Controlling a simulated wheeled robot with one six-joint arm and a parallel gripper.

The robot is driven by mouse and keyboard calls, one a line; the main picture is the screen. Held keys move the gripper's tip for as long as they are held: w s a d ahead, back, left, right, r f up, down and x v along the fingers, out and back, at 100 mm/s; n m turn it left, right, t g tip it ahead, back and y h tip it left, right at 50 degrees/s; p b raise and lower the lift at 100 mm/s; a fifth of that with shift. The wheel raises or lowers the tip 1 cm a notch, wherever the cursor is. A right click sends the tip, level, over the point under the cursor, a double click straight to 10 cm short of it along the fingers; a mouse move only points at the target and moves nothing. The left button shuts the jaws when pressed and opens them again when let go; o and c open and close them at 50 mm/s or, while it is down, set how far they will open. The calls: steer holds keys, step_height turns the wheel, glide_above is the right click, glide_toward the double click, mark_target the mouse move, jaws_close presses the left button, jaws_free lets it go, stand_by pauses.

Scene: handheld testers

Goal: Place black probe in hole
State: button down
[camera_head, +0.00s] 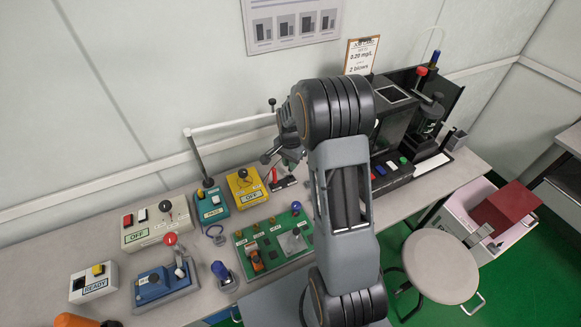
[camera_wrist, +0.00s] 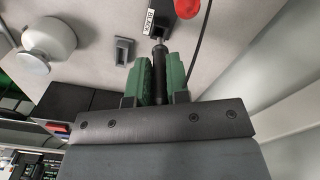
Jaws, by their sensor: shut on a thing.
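My gripper (camera_wrist: 160,85) is shut on the black probe (camera_wrist: 158,62), a dark slim cylinder between its green fingers in the wrist view. In the head view my gripper (camera_head: 280,156) hangs above the bench by the wall, left of my arm, and the probe cannot be made out. Past the probe's end in the wrist view is a black strip (camera_wrist: 150,22) with a white label that seems to read BLACK. A red part (camera_wrist: 187,8) is beside it. I cannot tell which hole is meant, or whether the probe touches the strip.
Yellow (camera_head: 246,187), teal (camera_head: 211,205) and cream (camera_head: 155,221) testers stand left of my gripper. A green board (camera_head: 270,242) lies in front. A dark machine (camera_head: 398,172) stands right of my arm. A stool (camera_head: 440,268) is in front of the bench.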

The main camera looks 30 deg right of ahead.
steer(key=shift+f, duration=1.3)
steer(key=shift+f, duration=0.1)
steer(key=shift+f, duration=0.15)
steer(key=c, duration=1.1)
jaws_free()
